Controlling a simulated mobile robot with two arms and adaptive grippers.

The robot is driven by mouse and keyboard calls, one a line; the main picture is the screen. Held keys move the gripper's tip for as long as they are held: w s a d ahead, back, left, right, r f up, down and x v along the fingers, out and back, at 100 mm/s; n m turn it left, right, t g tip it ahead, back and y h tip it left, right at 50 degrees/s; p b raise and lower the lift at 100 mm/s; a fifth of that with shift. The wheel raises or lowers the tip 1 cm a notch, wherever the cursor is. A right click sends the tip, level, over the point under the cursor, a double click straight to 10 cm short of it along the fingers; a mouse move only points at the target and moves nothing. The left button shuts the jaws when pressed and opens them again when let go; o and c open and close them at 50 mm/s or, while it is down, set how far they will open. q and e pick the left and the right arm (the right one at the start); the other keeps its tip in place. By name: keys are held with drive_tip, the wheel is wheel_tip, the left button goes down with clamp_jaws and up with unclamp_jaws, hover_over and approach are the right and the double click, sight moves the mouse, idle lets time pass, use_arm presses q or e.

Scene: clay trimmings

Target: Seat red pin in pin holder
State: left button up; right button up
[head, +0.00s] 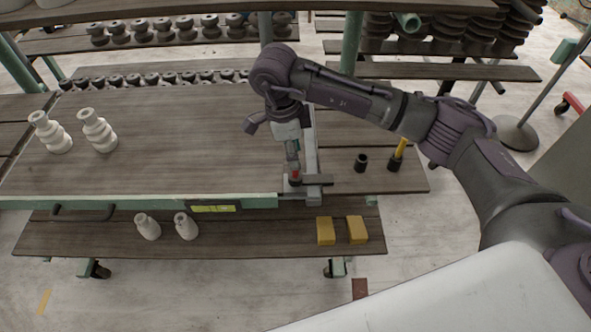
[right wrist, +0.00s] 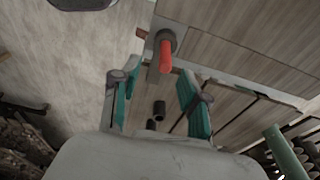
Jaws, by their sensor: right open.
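The red pin (head: 296,173) stands upright at the front right corner of the table, its lower end in a dark round holder (head: 295,182). In the right wrist view the red pin (right wrist: 165,56) rises from the dark round holder (right wrist: 166,39). My right gripper (head: 293,160) is above the pin, pointing down. In the right wrist view its two green-padded fingers (right wrist: 158,82) are spread, with the pin's free end near the gap between their tips. I cannot tell whether the pin is fully down in the holder. My left gripper is not in view.
A black cup (head: 361,162) stands empty on the right shelf, beside another black cup (head: 395,165) with a yellow pin (head: 401,147). White stacked pieces (head: 98,131) stand at the table's left. The table's middle is clear.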

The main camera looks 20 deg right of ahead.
sight(295, 174)
drive_tip(key=f+p, duration=0.1)
drive_tip(key=f, duration=0.2)
drive_tip(key=f+p, duration=0.1)
drive_tip(key=f, duration=0.1)
drive_tip(key=shift+w+d+f+p, duration=0.15)
drive_tip(key=shift+d+f+p, duration=0.15)
drive_tip(key=shift+d, duration=0.1)
drive_tip(key=shift+f, duration=0.25)
clamp_jaws()
